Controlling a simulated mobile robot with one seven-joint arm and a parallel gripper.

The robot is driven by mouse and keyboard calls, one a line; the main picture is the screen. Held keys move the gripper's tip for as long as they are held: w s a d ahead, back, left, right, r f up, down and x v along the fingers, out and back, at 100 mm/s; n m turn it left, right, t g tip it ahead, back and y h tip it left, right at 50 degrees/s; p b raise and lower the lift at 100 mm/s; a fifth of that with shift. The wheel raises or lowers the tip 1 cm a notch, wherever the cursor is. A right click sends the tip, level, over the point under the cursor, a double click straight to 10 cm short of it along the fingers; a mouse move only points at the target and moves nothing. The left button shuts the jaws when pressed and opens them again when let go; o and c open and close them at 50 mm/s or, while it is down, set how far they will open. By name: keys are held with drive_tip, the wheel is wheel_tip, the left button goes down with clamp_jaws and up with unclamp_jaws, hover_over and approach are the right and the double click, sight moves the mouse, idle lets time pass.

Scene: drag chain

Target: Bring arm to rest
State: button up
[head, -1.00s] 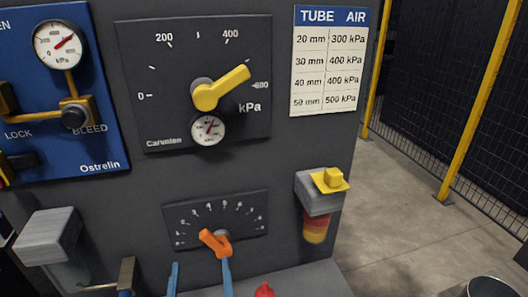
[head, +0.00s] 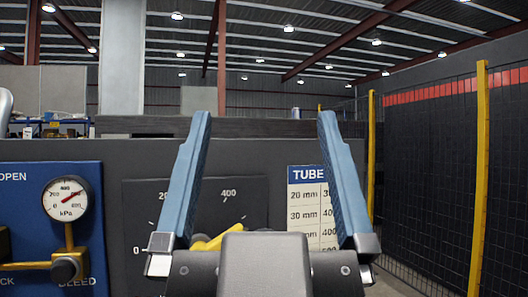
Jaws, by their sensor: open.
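My gripper (head: 264,122) is in the lower middle of the head view. Its two blue fingers point up and stand wide apart, with nothing between them. It is in front of the dark panel (head: 140,200) and the kPa dial plate (head: 240,190). It hides much of the dial and part of the TUBE AIR chart (head: 303,205). Only a bit of the yellow dial handle (head: 205,244) shows beside the gripper's body.
A blue panel (head: 25,190) with a round gauge (head: 67,198) and yellow pipes is at the left. A dark mesh fence (head: 425,180) with yellow posts (head: 480,170) stands at the right. Above the panel's top edge, the hall is open under roof beams.

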wheel_tip(320, 180, up, 12)
drive_tip(key=p, duration=1.2)
drive_tip(key=shift+r, duration=0.1)
